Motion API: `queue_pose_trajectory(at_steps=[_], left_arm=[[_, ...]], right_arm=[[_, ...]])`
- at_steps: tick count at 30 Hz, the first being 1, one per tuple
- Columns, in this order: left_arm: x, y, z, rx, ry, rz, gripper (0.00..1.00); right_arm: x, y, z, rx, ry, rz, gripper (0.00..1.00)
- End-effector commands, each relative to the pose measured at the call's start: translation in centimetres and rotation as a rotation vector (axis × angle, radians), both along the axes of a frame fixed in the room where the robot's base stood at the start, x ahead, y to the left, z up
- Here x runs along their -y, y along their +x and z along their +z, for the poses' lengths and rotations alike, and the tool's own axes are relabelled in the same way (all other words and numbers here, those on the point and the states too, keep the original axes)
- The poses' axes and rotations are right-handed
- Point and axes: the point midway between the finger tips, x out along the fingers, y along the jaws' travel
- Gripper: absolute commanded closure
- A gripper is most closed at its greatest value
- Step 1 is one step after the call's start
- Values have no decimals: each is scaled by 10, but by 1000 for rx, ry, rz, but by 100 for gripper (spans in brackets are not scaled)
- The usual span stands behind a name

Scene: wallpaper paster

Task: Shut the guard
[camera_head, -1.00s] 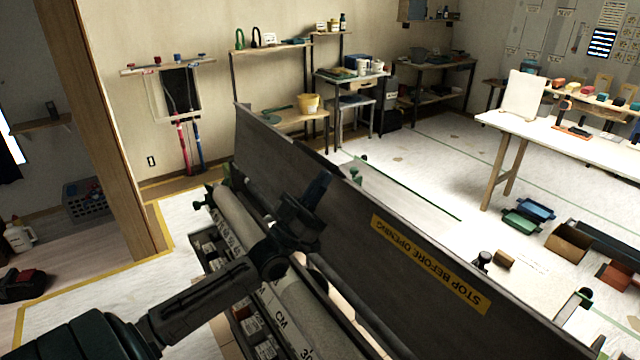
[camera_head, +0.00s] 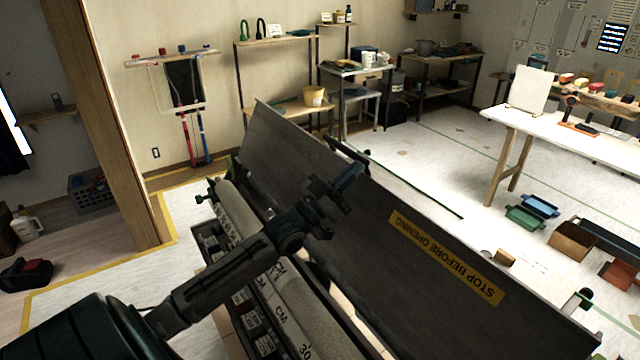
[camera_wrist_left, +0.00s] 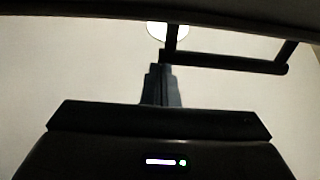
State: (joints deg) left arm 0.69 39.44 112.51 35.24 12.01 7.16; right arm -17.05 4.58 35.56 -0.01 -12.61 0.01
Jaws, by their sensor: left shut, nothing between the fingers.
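The guard (camera_head: 350,215) is a long dark grey panel with a yellow "STOP BEFORE OPENING" label (camera_head: 445,256). It stands raised and tilted along the paster (camera_head: 290,290), whose rollers show below it. A dark bar handle (camera_head: 347,153) shows at its top edge; in the left wrist view a dark bar (camera_wrist_left: 225,64) lies just beyond the fingers. My left gripper (camera_head: 347,180) is shut and empty, in front of the panel near the handle. In the left wrist view its fingers (camera_wrist_left: 163,85) point up toward a dark edge. Whether they touch the guard I cannot tell. My right gripper is out of view.
A white table (camera_head: 560,133) stands at the right, with green and blue trays (camera_head: 530,212) and a brown box (camera_head: 571,240) on the floor near it. Shelves (camera_head: 280,105) line the back wall. A wooden post (camera_head: 115,120) stands at the left.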

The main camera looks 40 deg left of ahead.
Motion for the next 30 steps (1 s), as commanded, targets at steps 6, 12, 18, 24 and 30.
queue_pose_trajectory(at_steps=[6, 12, 18, 24, 30], left_arm=[[6, 25, -13, -83, 23, 3, 100], [12, 45, -22, -164, 45, 5, 100], [16, 63, -25, -252, 65, 11, 100], [23, 85, -33, -350, 93, 7, 100], [34, 118, -53, -506, 137, 3, 100]], right_arm=[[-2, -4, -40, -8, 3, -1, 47], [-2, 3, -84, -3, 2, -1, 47], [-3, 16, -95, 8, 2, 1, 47], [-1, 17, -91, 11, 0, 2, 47], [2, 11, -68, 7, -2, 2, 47]])
